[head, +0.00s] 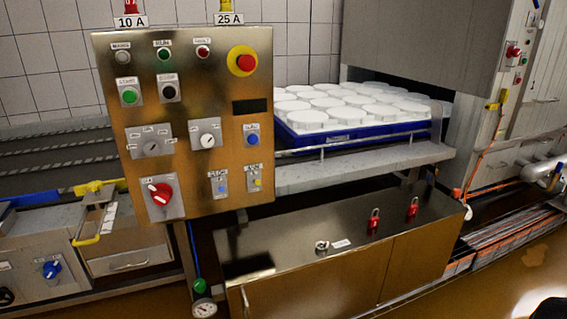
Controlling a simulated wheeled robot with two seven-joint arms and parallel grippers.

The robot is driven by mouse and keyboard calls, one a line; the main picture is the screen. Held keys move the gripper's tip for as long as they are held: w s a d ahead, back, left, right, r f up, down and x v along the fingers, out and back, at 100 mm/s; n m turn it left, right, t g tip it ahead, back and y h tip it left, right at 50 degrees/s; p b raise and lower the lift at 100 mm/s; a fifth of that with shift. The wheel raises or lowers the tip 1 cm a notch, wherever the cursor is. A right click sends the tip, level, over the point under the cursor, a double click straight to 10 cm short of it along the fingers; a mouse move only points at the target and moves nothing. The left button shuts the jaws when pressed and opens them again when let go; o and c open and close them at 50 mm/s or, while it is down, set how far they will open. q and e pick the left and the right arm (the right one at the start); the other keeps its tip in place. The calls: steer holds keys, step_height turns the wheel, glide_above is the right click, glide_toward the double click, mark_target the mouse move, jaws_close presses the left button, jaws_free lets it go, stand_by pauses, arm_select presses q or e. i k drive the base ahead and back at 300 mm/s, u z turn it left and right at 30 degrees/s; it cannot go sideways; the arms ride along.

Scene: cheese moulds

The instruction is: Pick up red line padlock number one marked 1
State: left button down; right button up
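Two red padlocks stand upright on the steel cabinet top (290,240), below and right of the control panel. The nearer red padlock (373,221) is left of the other red padlock (412,208). Any numbers on them are too small to read, so I cannot tell which is marked 1. Neither of my grippers can be made out in the head view.
A small round item (322,246) and a white tag (341,243) lie left of the padlocks. The control panel (190,110) rises at left. A blue tray (300,139) of white moulds sits behind, on a conveyor. A dark shape (552,309) fills the lower right corner.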

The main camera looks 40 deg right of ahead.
mark_target(373, 221)
steer(key=z, duration=1.55)
steer(key=i, duration=1.5)
steer(key=u, duration=0.45)
